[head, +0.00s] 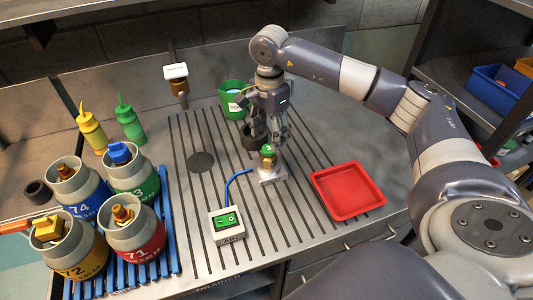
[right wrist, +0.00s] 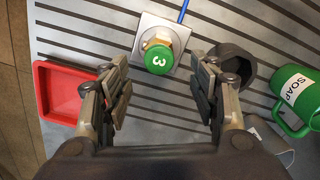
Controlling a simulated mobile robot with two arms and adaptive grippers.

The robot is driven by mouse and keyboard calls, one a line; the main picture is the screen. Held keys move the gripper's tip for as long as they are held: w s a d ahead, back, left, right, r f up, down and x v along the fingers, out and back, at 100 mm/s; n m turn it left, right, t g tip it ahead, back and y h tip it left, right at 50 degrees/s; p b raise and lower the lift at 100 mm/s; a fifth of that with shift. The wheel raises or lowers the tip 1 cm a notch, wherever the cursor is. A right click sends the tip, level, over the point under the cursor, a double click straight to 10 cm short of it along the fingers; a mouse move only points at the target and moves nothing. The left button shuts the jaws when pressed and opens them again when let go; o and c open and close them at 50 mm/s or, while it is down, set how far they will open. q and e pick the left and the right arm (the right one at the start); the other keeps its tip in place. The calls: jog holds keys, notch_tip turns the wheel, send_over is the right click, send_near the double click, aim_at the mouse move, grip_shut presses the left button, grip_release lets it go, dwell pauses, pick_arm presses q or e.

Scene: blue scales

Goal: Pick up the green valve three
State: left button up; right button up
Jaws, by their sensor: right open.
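The green valve three (head: 267,151) stands on a light square base on the slotted metal worktop, in the middle of the head view. In the right wrist view its green cap (right wrist: 159,58) marked 3 sits on a brass body, near the top centre. My right gripper (head: 271,133) is just above and behind the valve in the head view. In the right wrist view its two fingers (right wrist: 163,88) are spread wide, with the valve ahead of the gap between them and nothing held. My left gripper is not in view.
A red tray (head: 348,190) lies right of the valve. A dark round cup (right wrist: 234,66) and a green soap jug (right wrist: 298,98) stand near the right finger in the wrist view. A blue hose runs to a switch box (head: 227,223). Several canisters stand on a blue rack (head: 168,235) at left.

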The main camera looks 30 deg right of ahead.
aim_at(269, 148)
jog(key=shift+s+f, duration=0.25)
jog(key=shift+f, duration=0.45)
jog(key=shift+f+p, duration=0.35)
jog(key=shift+p, duration=0.05)
notch_tip(269, 148, down, 5)
jog(key=shift+w+r+p, duration=0.15)
jog(key=shift+p, duration=0.8)
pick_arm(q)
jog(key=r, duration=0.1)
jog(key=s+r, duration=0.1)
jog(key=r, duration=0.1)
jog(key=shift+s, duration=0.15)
pick_arm(e)
grip_shut()
